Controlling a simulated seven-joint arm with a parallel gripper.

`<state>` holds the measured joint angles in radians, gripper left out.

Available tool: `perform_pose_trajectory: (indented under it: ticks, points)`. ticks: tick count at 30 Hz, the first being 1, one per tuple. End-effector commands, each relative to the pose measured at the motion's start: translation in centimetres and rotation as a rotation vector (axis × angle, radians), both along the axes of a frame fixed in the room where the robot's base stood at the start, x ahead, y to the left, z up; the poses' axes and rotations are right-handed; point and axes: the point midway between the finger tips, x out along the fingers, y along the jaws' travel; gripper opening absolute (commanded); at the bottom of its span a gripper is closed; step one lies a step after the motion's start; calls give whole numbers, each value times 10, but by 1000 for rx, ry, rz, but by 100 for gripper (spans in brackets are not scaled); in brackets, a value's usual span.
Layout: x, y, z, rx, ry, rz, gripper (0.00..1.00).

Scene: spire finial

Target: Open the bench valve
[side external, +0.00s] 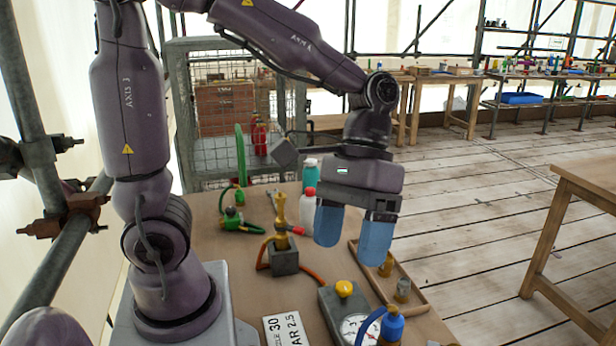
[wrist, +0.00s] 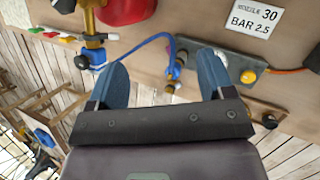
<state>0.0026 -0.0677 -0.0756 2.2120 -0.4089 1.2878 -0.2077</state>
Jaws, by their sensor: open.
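I cannot tell for certain which fitting is the bench valve. A grey block with a round gauge and a yellow knob (side external: 344,289) sits at the bench's front; the yellow knob also shows in the wrist view (wrist: 248,76). Beside it stands a blue-capped fitting (side external: 392,324) with a blue hose. A brass post (side external: 281,215) with a red-tipped lever (side external: 297,231) stands on a dark block further back. My gripper (side external: 351,242) has blue fingers, spread apart and empty, above the bench. In the wrist view, the blue fitting (wrist: 175,68) appears between the fingers (wrist: 163,75).
A wooden tray (side external: 418,297) with small brass and grey parts lies at the bench's right edge. A green fitting with a hose (side external: 233,217), white and teal bottles (side external: 307,206) and a "BAR 2.5" card (side external: 288,330) stand around. A mesh cage (side external: 222,100) is behind.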

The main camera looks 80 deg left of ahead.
Motion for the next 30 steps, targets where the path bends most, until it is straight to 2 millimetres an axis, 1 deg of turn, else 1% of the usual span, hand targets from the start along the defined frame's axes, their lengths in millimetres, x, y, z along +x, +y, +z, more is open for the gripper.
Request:
perform_pose_trajectory:
  ticks: [3, 18, 23, 30]
  points:
    - [-4, 12, 8, 47, -117, -25, 75]
    - [-21, 59, 36, 260, -572, -142, 75]
    - [-26, 72, 44, 327, -701, -178, 75]
    - [-31, 83, 53, 398, -825, -215, 75]
